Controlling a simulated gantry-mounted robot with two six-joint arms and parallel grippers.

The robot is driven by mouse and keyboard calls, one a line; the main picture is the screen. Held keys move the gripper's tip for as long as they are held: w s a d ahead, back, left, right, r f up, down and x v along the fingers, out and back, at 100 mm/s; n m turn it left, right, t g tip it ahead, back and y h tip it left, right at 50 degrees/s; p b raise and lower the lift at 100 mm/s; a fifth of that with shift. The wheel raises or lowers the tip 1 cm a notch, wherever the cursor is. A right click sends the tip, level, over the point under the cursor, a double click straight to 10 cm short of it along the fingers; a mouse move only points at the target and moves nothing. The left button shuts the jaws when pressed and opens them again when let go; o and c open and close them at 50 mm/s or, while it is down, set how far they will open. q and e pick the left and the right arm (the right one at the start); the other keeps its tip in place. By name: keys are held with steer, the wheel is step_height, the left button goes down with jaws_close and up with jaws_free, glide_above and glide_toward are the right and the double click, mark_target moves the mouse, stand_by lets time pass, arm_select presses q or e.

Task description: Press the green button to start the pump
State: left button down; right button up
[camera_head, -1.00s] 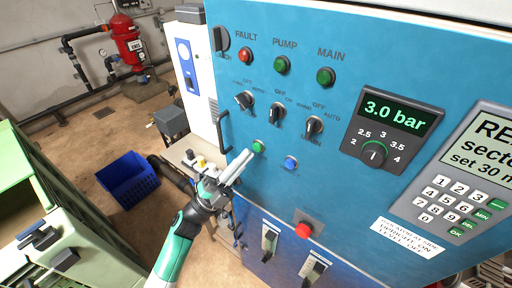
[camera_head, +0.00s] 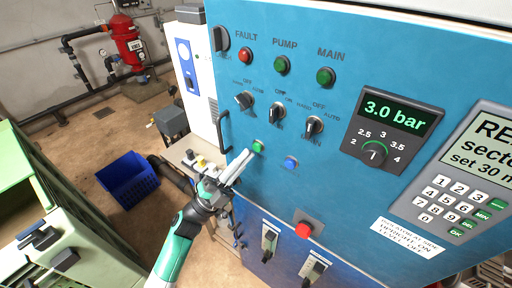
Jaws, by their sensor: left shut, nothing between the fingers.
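The small green button (camera_head: 258,146) is on the blue control panel (camera_head: 350,190), left of a blue button (camera_head: 290,163). My left gripper (camera_head: 247,155) is shut and empty, its fingertips pointing up and to the right. The tips are right beside the green button's lower left edge; I cannot tell whether they touch it. The button's face is mostly visible. My right gripper is not in view.
A red button (camera_head: 303,231) sits lower on the panel. Rotary selector switches (camera_head: 278,112) are above the green button, below the indicator lamps. A dark handle (camera_head: 223,131) sticks out at the panel's left edge. A blue crate (camera_head: 128,181) stands on the floor.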

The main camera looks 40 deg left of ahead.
arm_select(q)
steer(key=shift+w, duration=0.1)
steer(key=shift+w+b, duration=0.3)
steer(key=shift+w, duration=0.05)
steer(key=shift+w+b, duration=0.3)
steer(key=shift+w, duration=0.1)
stand_by(0.6)
steer(key=shift+s+a, duration=0.1)
steer(key=shift+s+p, duration=0.5)
steer(key=shift+s, duration=0.25)
